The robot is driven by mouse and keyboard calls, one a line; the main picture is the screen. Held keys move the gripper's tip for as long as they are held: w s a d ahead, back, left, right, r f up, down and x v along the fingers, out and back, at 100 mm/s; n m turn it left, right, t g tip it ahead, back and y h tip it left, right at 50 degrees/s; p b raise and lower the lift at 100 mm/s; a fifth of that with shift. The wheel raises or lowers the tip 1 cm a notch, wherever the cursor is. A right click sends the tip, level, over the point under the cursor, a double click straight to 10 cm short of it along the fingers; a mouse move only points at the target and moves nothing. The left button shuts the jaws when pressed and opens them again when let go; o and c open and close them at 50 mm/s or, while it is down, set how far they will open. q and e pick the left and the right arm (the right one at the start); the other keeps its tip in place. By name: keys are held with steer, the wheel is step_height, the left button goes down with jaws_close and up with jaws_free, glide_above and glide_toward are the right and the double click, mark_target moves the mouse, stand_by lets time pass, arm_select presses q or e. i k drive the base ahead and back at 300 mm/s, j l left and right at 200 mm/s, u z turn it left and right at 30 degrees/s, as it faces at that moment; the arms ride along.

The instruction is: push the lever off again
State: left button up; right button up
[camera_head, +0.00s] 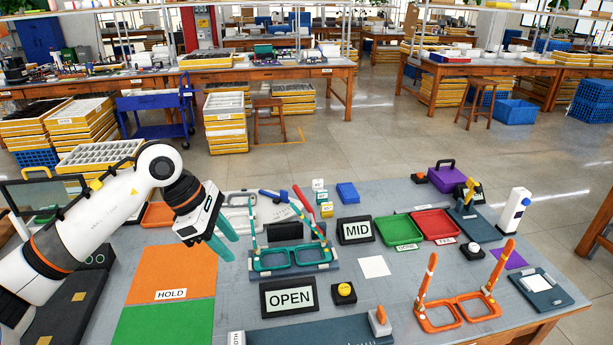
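My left gripper (233,250) comes in from the left and hangs above the table, left of the teal glasses frame. Its two teal fingers look apart with nothing between them. Two lever-like parts show, and I cannot tell which is the task's lever. One is a yellow upright handle (470,188) on a blue-grey base at the back right, far from the gripper. My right gripper is not in view.
Teal glasses (290,258) sit on a stand behind an OPEN sign (290,297). Orange glasses (459,310) stand front right. The orange HOLD mat (172,270) is clear.

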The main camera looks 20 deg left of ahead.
mark_target(312, 213)
steer(key=i, duration=1.05)
